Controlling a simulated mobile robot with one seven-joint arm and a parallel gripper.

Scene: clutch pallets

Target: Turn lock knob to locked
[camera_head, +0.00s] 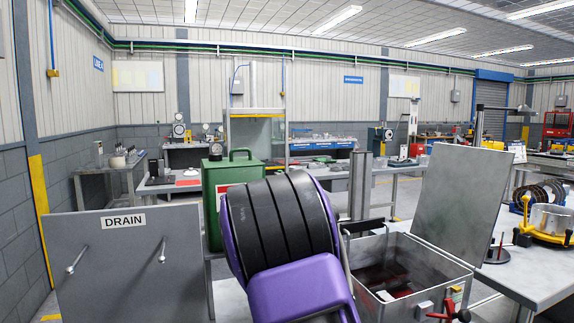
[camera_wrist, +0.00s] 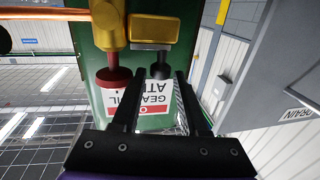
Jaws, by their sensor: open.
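In the wrist view, a green container (camera_wrist: 92,50) with a red and white label (camera_wrist: 153,103) fills the middle, its lettering upside down. A brass valve body (camera_wrist: 108,22) carries a red knob (camera_wrist: 113,78). A brass block (camera_wrist: 155,28) beside it carries a small black knob (camera_wrist: 160,71). I cannot tell which is the lock knob, or its setting. My gripper (camera_wrist: 158,78) is open, with the black knob between or just beyond its fingertips; contact is unclear. The red knob is left of the fingers. In the head view, the green container (camera_head: 213,180) stands behind my arm, which hides my gripper.
A grey DRAIN panel (camera_head: 125,265) with two handles stands at left. An open metal box (camera_head: 425,272) with raised lid (camera_head: 462,200) is right of my arm, with red-handled fittings (camera_head: 449,310) at its front. A white bench (camera_head: 525,272) lies farther right.

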